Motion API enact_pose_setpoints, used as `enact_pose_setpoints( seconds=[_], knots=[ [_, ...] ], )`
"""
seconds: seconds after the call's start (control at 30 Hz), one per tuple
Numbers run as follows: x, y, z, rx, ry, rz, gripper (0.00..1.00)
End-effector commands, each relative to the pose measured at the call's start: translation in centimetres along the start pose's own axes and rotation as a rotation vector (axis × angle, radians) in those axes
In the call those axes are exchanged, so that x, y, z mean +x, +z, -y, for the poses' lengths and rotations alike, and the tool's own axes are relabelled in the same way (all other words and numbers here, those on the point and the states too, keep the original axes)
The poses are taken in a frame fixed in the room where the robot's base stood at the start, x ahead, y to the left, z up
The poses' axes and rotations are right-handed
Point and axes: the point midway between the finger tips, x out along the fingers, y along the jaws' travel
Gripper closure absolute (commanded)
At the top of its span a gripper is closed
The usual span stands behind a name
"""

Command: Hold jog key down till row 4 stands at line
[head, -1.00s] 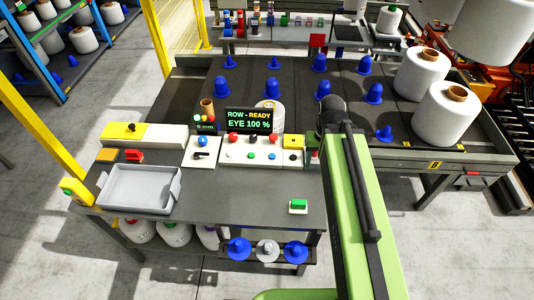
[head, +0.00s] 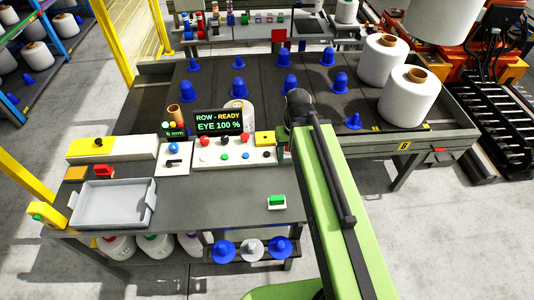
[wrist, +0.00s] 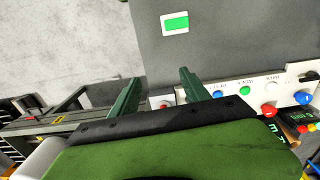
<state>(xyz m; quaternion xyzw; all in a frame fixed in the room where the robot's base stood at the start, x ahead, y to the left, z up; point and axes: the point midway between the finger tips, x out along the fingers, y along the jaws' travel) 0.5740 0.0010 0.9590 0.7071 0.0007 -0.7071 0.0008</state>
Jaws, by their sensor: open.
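The control panel (head: 235,154) stands at the back of the grey bench, with red, black, green, blue and white buttons; it also shows at the right of the wrist view (wrist: 240,104). The display (head: 219,122) reads "ROW - READY" and "EYE 100 %". Behind it, blue pegs (head: 289,84) stand in rows on the dark creel bed (head: 265,75).
A grey tray (head: 113,203) sits on the bench's left. A white box with a green button (head: 276,201) lies near the front right. Large white bobbins (head: 409,96) stand on the bed's right. The bench middle is clear.

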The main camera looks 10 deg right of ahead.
Motion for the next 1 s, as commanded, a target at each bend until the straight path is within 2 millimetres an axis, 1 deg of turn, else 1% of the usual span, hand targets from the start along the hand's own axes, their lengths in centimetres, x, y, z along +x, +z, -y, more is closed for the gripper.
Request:
enact_pose_setpoints(
  seconds=[0.07,0.4,0.47,0.5,1.0],
  knots=[
    [0.0,0.0,0.0,0.0,0.0,0.0,0.46],
    [0.0,0.0,0.0,0.0,0.0,0.0,0.9],
    [0.0,0.0,0.0,0.0,0.0,0.0,0.98],
    [0.0,0.0,0.0,0.0,0.0,0.0,1.0],
    [0.0,0.0,0.0,0.0,0.0,0.0,1.0]
  ],
)
